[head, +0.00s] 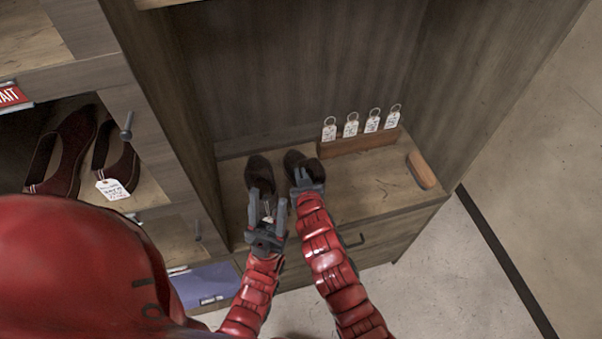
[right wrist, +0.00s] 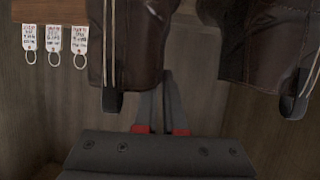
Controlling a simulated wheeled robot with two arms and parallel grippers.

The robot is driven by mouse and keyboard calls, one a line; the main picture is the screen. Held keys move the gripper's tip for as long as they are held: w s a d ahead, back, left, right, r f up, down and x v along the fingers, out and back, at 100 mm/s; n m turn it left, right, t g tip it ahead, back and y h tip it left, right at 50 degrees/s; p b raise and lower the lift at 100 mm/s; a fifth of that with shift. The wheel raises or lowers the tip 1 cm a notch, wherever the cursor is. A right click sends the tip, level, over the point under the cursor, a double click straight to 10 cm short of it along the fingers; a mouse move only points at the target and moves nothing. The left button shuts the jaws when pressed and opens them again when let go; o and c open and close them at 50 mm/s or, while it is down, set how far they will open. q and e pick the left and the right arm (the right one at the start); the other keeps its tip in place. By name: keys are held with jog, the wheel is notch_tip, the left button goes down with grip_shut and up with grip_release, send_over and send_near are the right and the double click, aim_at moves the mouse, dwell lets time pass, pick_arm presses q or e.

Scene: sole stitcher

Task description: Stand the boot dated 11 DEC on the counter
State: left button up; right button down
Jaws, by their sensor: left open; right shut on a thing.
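Two dark brown boots stand side by side on the wooden counter (head: 362,195), the left boot (head: 259,171) and the right boot (head: 294,161). My right gripper (head: 308,184) is shut on the near part of the right boot, which also shows at the left of the right wrist view (right wrist: 135,45). The other boot hangs into the right of that view (right wrist: 262,45). My left gripper (head: 267,204) is open just in front of the left boot. A small white tag shows between its fingers; its writing is too small to read. I cannot tell which boot bears 11 DEC.
A wooden block (head: 358,143) with several ringed white tags stands at the back of the counter. A brown rounded piece (head: 422,170) lies at the right end. A cubby at left holds dark red shoes (head: 68,150) with a tag (head: 112,190). The counter's right half is mostly clear.

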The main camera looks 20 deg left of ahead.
jog(key=shift+f, duration=0.3)
jog(key=c, duration=1)
grip_release()
jog(key=shift+f, duration=0.1)
jog(key=shift+s, duration=0.1)
jog(key=shift+s+d+b, duration=0.2)
jog(key=shift+s+b, duration=0.1)
jog(key=shift+s, duration=0.1)
jog(key=b+v, duration=0.3)
jog(key=v, duration=0.8)
jog(key=shift+b, duration=0.3)
